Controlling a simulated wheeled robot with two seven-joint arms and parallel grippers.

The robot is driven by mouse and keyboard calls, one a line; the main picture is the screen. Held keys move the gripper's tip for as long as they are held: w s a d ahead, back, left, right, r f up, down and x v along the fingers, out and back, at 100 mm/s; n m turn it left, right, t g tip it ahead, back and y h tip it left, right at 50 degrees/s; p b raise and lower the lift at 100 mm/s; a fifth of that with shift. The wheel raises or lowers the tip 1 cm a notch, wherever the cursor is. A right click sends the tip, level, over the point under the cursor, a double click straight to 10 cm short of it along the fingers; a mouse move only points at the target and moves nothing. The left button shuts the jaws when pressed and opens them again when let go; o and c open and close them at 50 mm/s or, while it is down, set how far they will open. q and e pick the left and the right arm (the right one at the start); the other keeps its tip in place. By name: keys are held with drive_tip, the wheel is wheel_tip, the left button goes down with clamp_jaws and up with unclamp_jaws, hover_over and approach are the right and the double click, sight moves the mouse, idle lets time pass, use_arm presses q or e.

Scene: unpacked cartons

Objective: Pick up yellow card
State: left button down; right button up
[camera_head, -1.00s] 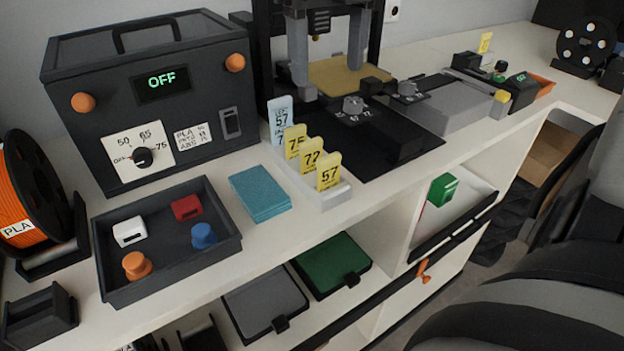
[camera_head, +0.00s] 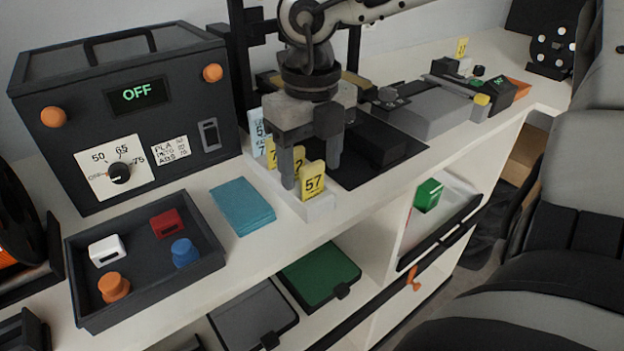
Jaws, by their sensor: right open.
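A yellow card marked 57 (camera_head: 312,184) stands upright at the front of a white holder (camera_head: 318,209). More yellow cards stand behind it, one at the left (camera_head: 271,158), partly hidden by the gripper. A pale blue card (camera_head: 257,140) stands at the back of the row. My right gripper (camera_head: 311,176) comes down from above, over the holder. Its jaws are open, one finger on the left and one on the right of the card row. I cannot tell whether a finger touches a card. My left gripper is not in view.
A black dryer box (camera_head: 190,120) reading OFF stands at the left. A dark tray (camera_head: 90,318) with several small coloured parts and a teal stack (camera_head: 243,206) lie nearby. A grey device (camera_head: 430,112) stands to the right. An open drawer (camera_head: 440,232) is below.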

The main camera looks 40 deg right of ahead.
sight(313, 164)
drive_tip(key=shift+f, duration=1.35)
drive_tip(key=c, duration=1.1)
drive_tip(key=shift+c, duration=0.2)
wheel_tip(313, 164, up, 18)
drive_tip(key=p, duration=0.1)
drive_tip(key=shift+s+d+r, duration=0.1)
